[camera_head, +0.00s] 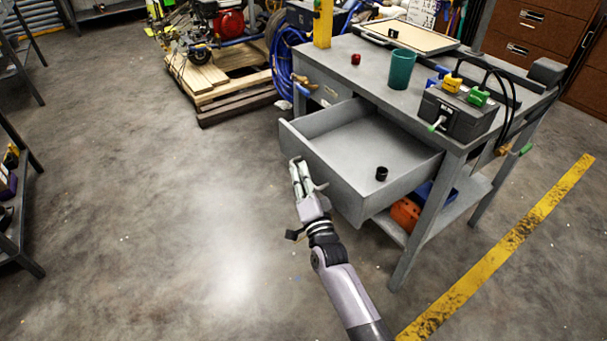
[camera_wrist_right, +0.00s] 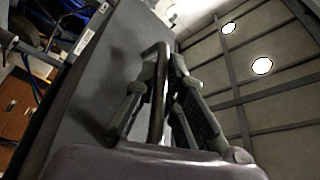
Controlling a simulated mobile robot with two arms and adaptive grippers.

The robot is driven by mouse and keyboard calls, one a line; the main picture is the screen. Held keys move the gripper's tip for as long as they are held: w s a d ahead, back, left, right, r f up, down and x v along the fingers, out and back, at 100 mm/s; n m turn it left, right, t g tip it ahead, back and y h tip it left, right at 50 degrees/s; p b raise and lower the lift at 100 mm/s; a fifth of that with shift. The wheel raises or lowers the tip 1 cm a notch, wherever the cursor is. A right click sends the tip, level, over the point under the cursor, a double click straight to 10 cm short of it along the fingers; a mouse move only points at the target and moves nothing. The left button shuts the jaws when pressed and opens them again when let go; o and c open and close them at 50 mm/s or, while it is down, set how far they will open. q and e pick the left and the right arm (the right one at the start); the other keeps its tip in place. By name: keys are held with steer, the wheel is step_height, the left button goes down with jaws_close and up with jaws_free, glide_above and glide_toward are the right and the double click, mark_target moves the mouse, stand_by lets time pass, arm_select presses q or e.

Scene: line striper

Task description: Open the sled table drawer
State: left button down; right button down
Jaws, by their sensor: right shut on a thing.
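The grey drawer (camera_head: 325,171) of the sled table (camera_head: 375,72) is pulled well out from under the tabletop. A small black cylinder (camera_head: 381,173) stands inside it on the drawer floor. My right gripper (camera_head: 298,168) is at the drawer's front face. In the right wrist view the gripper (camera_wrist_right: 165,105) is shut on the dark bar handle (camera_wrist_right: 160,85), which runs between its fingers, with the grey drawer front (camera_wrist_right: 105,75) beside it. My left gripper is in neither view.
On the tabletop are a green cup (camera_head: 401,70), a red piece (camera_head: 355,59) and a grey box with yellow and green connectors (camera_head: 458,112). An orange object (camera_head: 405,213) lies on the lower shelf. A wooden pallet (camera_head: 225,85) stands behind. The floor left of the drawer is clear.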

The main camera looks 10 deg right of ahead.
steer(key=c, duration=1.7)
jaws_free()
steer(key=v, duration=1.2)
